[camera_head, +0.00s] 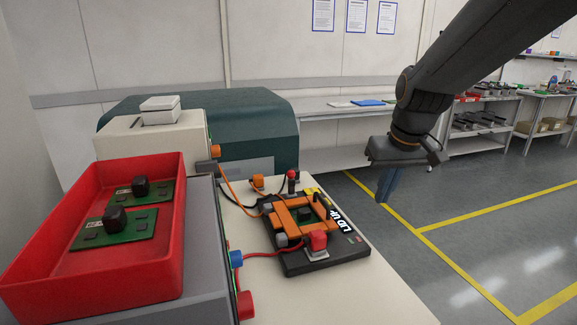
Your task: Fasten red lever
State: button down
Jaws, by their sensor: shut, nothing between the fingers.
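A dark test fixture (325,258) lies on the cream bench top, with an orange frame (284,222) around a small dark block (305,214). A red lever-like part (318,240) sits on a metal base at the fixture's front edge. A second, upright red-topped part (292,176) stands at the fixture's back edge. I cannot tell which one the task means, or whether either is latched. My gripper (387,186) points down to the right of the fixture, apart from it and touching nothing. Its bluish fingers appear shut and empty.
A red tray (165,255) with green circuit boards (123,227) stands at the left. Orange and red cables (262,254) run to the fixture from the unit beside it. The cream bench top (375,290) is clear at the front right. Open floor lies beyond.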

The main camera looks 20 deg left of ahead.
jog(key=w+a+r+n+y, duration=0.1)
jog(key=w+a+r, duration=0.1)
jog(key=a, duration=0.4)
jog(key=w+a+r+n, duration=0.1)
jog(key=a+r, duration=0.2)
jog(key=a, duration=0.3)
notch_tip(320, 180, up, 6)
jog(key=n+t+y+b, duration=0.1)
jog(key=n+y, duration=0.1)
jog(key=n, duration=0.1)
send_over(291, 182)
jog(key=w+a, duration=0.1)
jog(key=shift+a+f, duration=0.1)
jog(key=shift+f, duration=0.05)
notch_tip(291, 182, down, 9)
jog(key=w+p, duration=0.1)
jog(key=p, duration=0.1)
jog(key=shift+a+f, duration=0.2)
jog(key=shift+a, duration=0.1)
